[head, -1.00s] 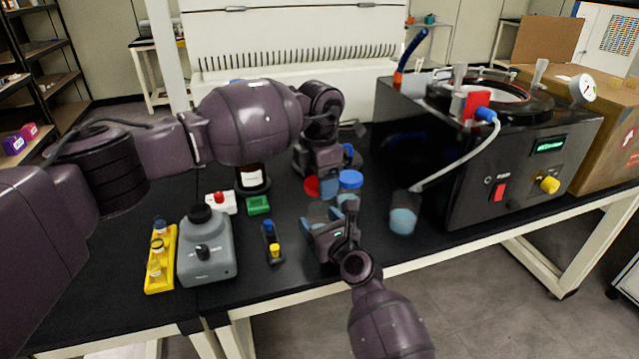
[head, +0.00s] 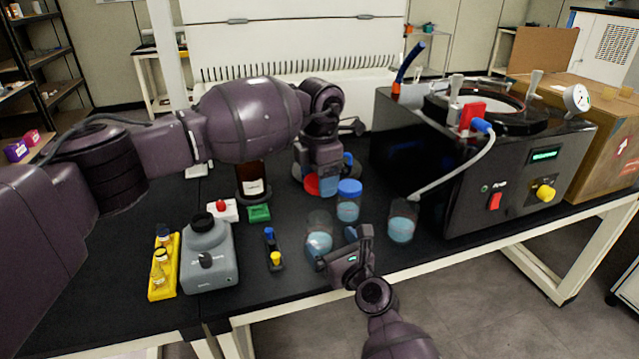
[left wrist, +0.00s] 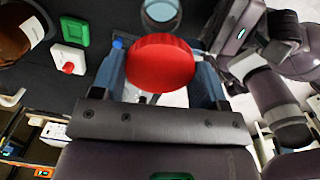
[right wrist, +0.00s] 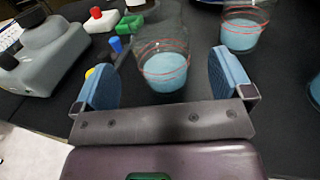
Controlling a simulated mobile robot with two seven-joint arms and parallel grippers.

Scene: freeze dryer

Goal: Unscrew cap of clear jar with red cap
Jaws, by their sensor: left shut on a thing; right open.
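The red cap (head: 312,185) is between the fingers of my left gripper (head: 314,179), which is shut on it. In the left wrist view the red cap (left wrist: 160,62) fills the space between the blue finger pads. A clear jar (head: 319,242) with blue liquid stands upright and without a cap on the bench, apart from the red cap. My right gripper (head: 338,250) is open beside this jar on its near right side. In the right wrist view the jar (right wrist: 162,60) shows beyond and between the open fingers (right wrist: 168,82).
A blue-capped jar (head: 348,205) stands behind the open jar. Another clear jar (head: 402,222) stands to the right, by the black freeze dryer (head: 465,170).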

